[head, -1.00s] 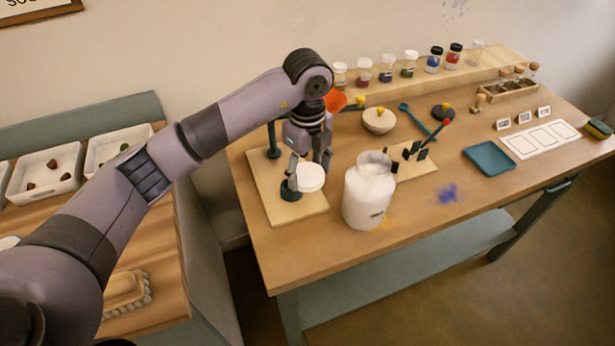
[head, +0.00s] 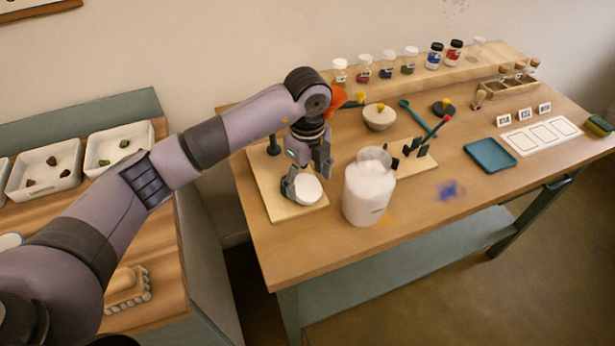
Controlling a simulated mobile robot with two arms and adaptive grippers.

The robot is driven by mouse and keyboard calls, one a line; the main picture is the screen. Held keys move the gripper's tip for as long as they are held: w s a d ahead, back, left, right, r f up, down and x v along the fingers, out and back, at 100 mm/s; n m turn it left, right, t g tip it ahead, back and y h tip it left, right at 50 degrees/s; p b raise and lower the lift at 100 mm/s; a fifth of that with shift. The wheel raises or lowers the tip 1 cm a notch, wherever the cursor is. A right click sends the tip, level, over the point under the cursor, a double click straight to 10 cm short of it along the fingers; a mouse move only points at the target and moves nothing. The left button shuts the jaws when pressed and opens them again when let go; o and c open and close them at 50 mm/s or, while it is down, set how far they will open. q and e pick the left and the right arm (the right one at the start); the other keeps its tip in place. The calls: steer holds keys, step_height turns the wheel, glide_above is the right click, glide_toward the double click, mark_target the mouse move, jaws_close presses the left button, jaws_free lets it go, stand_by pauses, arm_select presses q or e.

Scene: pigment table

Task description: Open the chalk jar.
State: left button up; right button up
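The chalk jar (head: 369,196) is a large, clear-walled jar of white powder, upright near the table's front left. Its mouth is uncovered. A round white lid (head: 308,191) is just left of the jar, low over a pale wooden board (head: 283,211). I cannot tell whether it touches the board. My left gripper (head: 307,184) points down with its fingers on either side of the lid and appears shut on it. The fingers partly hide the lid's edge. My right gripper is not in view.
A stand with an orange funnel (head: 337,97) is behind my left wrist. A small rack with dark clips (head: 412,160) is right of the jar, near a bowl (head: 380,119). A blue tray (head: 490,155) lies farther right. The front right tabletop is mostly clear.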

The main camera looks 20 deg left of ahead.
arm_select(q)
steer(key=shift+o, duration=0.7)
steer(key=shift+r, duration=0.1)
